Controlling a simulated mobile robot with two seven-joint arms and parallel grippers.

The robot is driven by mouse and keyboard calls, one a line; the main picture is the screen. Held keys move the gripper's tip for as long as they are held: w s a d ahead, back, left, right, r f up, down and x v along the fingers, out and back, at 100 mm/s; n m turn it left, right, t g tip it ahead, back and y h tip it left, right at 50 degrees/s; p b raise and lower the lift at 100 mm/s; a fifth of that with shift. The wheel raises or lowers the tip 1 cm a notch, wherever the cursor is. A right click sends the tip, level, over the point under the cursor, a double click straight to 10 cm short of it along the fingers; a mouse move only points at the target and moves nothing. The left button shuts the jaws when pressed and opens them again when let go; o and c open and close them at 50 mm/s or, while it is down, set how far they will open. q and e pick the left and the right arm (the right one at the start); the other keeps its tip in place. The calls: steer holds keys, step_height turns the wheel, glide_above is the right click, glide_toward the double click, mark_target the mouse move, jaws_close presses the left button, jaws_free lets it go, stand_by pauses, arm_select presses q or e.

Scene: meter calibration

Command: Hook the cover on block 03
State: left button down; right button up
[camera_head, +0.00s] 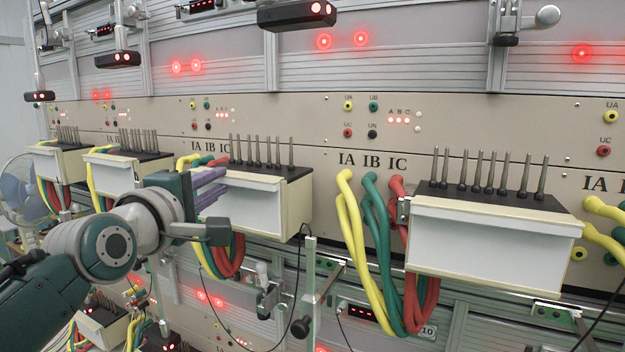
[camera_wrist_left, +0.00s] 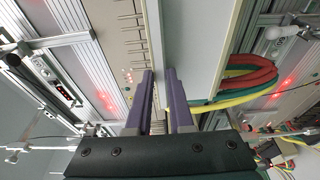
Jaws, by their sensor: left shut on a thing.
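My left gripper (camera_head: 221,183) reaches in from the left to the left end of the middle terminal block. Its purple fingers are shut on the upper edge of the cream and white cover (camera_head: 245,214) at the block's front. In the left wrist view the fingers (camera_wrist_left: 160,73) lie on both sides of a pale edge, with the white cover panel (camera_wrist_left: 195,50) beside it. Dark pins (camera_head: 262,151) stand upright on the block's black top. I cannot read a 03 label on any block. Whether the cover is hooked cannot be told. My right gripper is not in view.
A similar block (camera_head: 490,238) with pins stands at the right, and more stand at the left. Yellow, green and red cables (camera_head: 370,250) hang between the blocks. Metal posts and clamps (camera_head: 307,285) stick out below. A fan (camera_head: 25,190) stands far left.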

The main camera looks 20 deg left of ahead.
arm_select(q)
steer(key=shift+f, duration=0.15)
steer(key=c, duration=0.7)
jaws_free()
